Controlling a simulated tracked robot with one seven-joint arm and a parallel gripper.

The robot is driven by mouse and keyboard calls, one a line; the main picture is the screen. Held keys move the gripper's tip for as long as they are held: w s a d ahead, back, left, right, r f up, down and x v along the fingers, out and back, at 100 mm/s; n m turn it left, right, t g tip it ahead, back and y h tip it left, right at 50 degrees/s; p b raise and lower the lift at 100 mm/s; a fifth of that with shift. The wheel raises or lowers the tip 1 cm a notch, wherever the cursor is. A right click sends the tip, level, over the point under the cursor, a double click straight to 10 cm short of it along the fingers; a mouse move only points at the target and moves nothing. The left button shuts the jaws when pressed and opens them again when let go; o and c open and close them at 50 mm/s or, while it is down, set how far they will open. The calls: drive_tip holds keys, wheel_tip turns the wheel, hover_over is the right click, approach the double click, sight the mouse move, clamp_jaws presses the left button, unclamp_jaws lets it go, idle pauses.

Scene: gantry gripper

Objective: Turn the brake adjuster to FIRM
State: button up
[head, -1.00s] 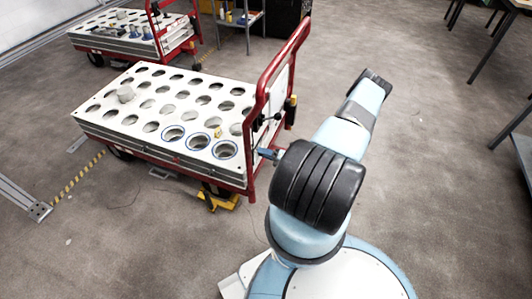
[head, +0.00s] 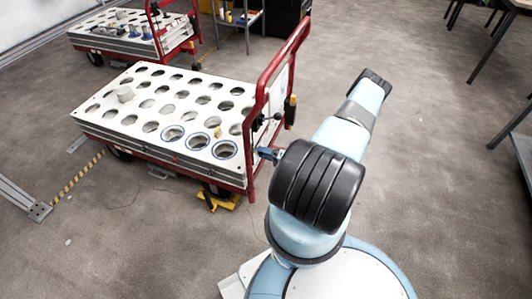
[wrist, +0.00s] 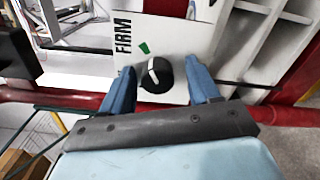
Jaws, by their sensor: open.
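The brake adjuster (wrist: 156,76) is a round black knob with a white pointer line, on a white panel in the wrist view. The word FIRM (wrist: 123,36) is printed sideways on the panel, with a green mark (wrist: 144,47) between it and the knob. The pointer leans roughly toward the green mark; its exact alignment is unclear. My gripper (wrist: 160,68) is open, one blue finger on each side of the knob, with visible gaps. In the head view my gripper (head: 267,153) is beside the red cart's handle end, and the knob cannot be made out.
The cart (head: 150,108) has a white top with rows of round holes and a red frame. Its tall red handle (head: 262,95) rises close to my gripper. A second similar cart (head: 130,35) stands behind. Open floor (head: 420,150) lies to the right.

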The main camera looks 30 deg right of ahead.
drive_tip(key=v, duration=1.3)
drive_tip(key=shift+s+d, duration=0.25)
drive_tip(key=shift+s, duration=0.05)
